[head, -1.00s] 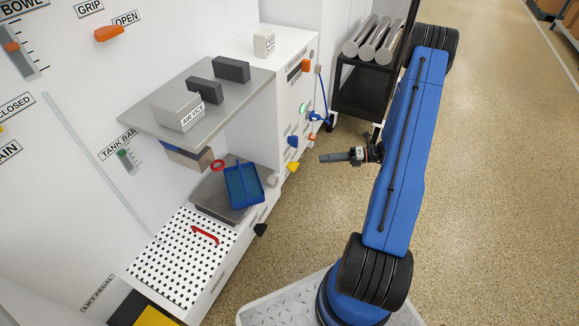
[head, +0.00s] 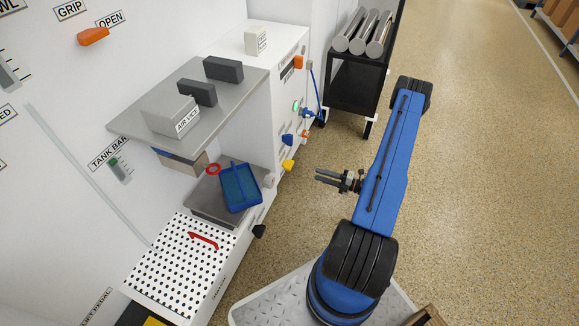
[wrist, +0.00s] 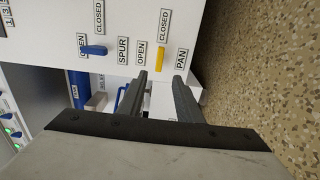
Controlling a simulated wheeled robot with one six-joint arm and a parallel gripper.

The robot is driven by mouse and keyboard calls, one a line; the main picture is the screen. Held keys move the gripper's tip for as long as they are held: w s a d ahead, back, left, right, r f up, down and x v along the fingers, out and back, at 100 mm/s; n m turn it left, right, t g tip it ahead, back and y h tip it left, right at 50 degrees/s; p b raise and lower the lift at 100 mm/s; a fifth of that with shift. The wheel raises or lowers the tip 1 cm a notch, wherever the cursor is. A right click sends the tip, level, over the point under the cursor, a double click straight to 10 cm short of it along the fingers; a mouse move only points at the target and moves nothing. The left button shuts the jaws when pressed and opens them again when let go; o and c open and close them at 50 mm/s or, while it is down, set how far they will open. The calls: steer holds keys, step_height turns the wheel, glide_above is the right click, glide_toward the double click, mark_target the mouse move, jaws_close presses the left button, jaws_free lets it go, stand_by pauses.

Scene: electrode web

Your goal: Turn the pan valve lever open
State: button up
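The yellow lever (wrist: 160,59) sits beside the PAN label (wrist: 181,60) in the wrist view, with an OPEN label to its left and a CLOSED label above it. It lies lengthwise up and down in that picture, in line with the CLOSED label. In the head view the yellow lever (head: 288,166) sticks out low on the white cabinet's side. My gripper (head: 319,175) is open and empty, to the right of the lever and apart from it. In the wrist view my gripper (wrist: 161,78) has its two fingers spread, with the lever appearing beyond the gap.
A blue lever (wrist: 94,50) beside the SPUR label is close to the yellow one. A black cart (head: 355,88) with metal cylinders stands behind. A blue tray (head: 239,187) and perforated white plate (head: 170,268) lie left.

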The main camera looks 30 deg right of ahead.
mark_target(291, 164)
steer(key=x, duration=1.6)
steer(key=shift+r, duration=0.1)
jaws_close()
